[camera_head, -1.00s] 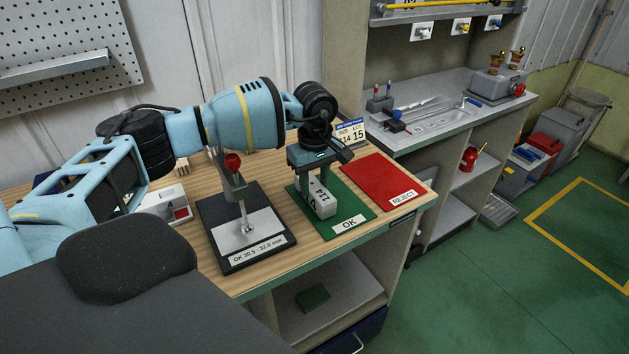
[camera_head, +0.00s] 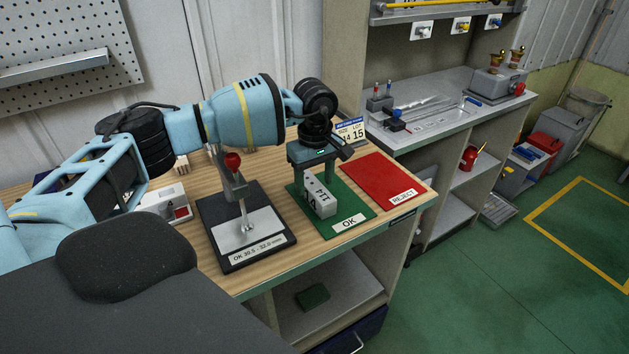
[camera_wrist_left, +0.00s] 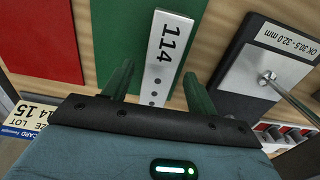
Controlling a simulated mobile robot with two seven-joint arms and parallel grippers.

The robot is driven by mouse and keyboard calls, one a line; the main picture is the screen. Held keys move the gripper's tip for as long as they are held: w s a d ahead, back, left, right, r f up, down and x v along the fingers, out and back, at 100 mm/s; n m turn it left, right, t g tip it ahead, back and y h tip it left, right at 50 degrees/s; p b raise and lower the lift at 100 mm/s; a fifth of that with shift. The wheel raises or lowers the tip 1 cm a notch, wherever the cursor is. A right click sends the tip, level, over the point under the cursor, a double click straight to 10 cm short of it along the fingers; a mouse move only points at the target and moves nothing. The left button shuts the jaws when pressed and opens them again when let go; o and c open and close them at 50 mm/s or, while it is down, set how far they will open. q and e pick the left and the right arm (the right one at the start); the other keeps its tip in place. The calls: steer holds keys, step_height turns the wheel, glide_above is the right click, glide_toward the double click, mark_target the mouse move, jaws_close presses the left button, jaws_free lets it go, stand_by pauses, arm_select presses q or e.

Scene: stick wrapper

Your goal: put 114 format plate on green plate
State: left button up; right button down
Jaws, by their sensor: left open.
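The 114 format plate (camera_head: 320,197) is a light grey block with black "114" marks. It rests on the green plate (camera_head: 354,207) labelled OK, and it shows in the left wrist view (camera_wrist_left: 168,45) with green on both sides. My left gripper (camera_head: 315,177) is open just above and behind the block's far end. In the left wrist view its two green fingers (camera_wrist_left: 158,82) stand apart on either side of the block's near end, with gaps visible. My right gripper is not in view.
A red REJECT plate (camera_head: 382,180) lies right of the green one. A gauge stand with a red knob (camera_head: 233,162) on a black base (camera_head: 270,262) stands to the left. A size and lot card (camera_head: 351,131) is behind the gripper. The bench's front edge is close.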

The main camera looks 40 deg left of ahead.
mark_target(315, 186)
arm_select(q)
step_height(315, 186, up, 12)
steer(key=shift+f+b, duration=0.25)
steer(key=shift+b, duration=0.1)
stand_by(0.5)
